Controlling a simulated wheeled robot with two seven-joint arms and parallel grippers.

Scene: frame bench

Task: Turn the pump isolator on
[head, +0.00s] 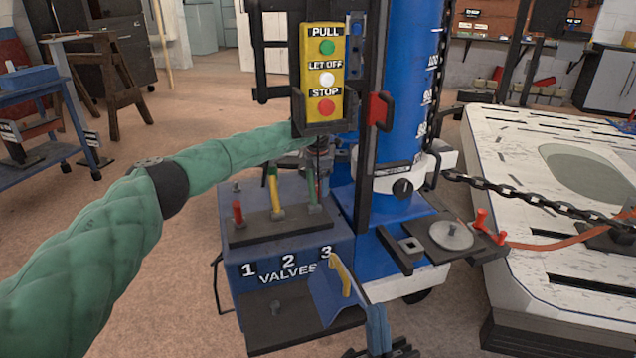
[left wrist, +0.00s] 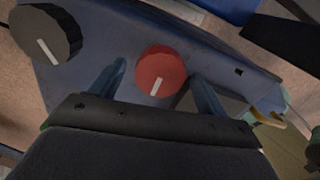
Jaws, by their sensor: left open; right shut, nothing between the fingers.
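A round red knob (left wrist: 158,70) with a white pointer line sits on a blue-grey panel in the left wrist view. It looks like the pump isolator; no label is legible there. The pointer runs nearly up and down in that picture, tilted slightly right. My left gripper (left wrist: 162,90) is open, with one blue finger on each side of the knob; I cannot tell whether they touch it. In the head view my left gripper is mostly hidden behind the yellow push-button box (head: 323,60). My right gripper (head: 378,318) is shut and empty at the bottom, near the valve stand.
A black knob (left wrist: 47,35) with a white line is beside the red one. The blue valve stand (head: 290,250) carries several levers. A blue column (head: 405,90), a hanging chain (head: 540,200) and a white slotted platform (head: 530,270) stand at right. Open floor lies left.

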